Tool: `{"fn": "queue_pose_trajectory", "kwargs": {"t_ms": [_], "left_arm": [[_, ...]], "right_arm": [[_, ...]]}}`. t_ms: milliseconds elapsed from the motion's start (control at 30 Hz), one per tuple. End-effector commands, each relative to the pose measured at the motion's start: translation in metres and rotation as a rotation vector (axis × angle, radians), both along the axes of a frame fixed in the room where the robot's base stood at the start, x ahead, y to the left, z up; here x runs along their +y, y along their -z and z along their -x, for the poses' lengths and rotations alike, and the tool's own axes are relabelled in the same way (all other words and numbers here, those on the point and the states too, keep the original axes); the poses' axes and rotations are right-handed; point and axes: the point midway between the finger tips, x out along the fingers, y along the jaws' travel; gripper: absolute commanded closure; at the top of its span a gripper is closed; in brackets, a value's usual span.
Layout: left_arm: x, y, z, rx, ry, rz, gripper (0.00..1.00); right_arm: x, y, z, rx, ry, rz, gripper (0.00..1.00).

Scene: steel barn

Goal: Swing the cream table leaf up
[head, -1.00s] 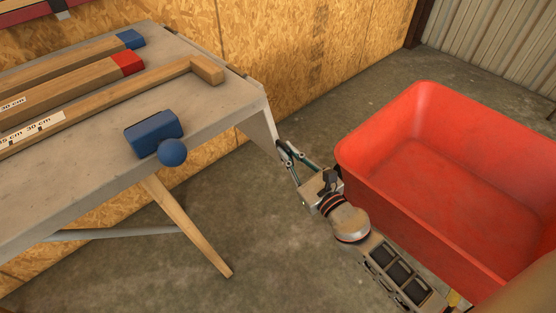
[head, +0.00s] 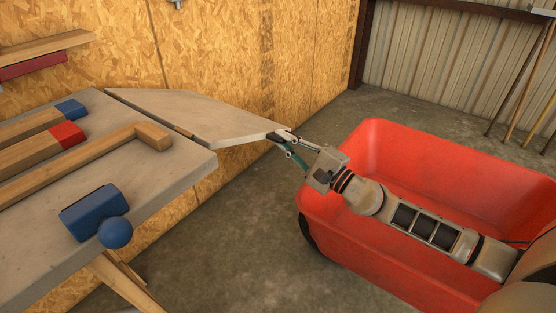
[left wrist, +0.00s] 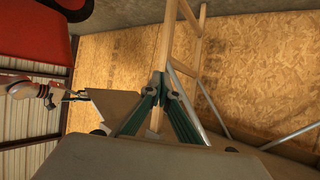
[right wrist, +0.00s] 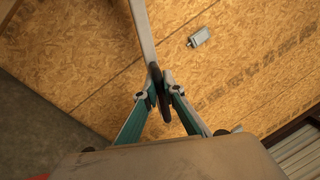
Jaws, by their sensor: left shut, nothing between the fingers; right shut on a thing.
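The cream table leaf (head: 195,112) is hinged at the far right end of the workbench top (head: 190,165) and stands out from it, raised near the top's level. I cannot tell whether it is fully level. My right gripper (head: 277,136) is shut on the leaf's outer edge. In the right wrist view the leaf (right wrist: 141,28) shows as a thin pale edge running into the shut fingers (right wrist: 158,86). My left gripper (left wrist: 161,86) is shut and empty in the left wrist view, in front of a wooden leg (left wrist: 165,40). It is outside the head view.
A red cart (head: 345,225) stands under my right arm. A blue block with a ball knob (head: 95,212) sits at the bench's front edge. Several wooden bars (head: 85,158) lie on the bench. A chipboard wall (head: 210,50) is close behind.

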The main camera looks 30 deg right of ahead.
Motion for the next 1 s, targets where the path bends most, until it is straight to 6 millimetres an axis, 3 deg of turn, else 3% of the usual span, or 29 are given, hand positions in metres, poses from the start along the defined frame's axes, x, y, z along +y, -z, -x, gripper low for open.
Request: {"fn": "queue_pose_trajectory", "kwargs": {"t_ms": [33, 100, 400, 1000], "left_arm": [[0.002, -0.002, -0.002, -0.006, 0.000, -0.011, 1.00], [0.005, 0.001, 0.000, -0.001, 0.003, -0.024, 1.00], [0.017, 0.013, 0.010, 0.033, 0.009, -0.080, 1.00], [0.023, 0.028, 0.021, 0.065, 0.023, -0.115, 1.00]], "right_arm": [[-0.002, -0.023, -0.002, -0.034, -0.001, 0.043, 1.00], [-0.005, -0.036, -0.003, -0.055, 0.000, 0.099, 1.00], [-0.009, -0.075, -0.004, -0.119, 0.001, 0.279, 1.00], [-0.007, -0.086, -0.003, -0.141, -0.004, 0.377, 1.00]]}}
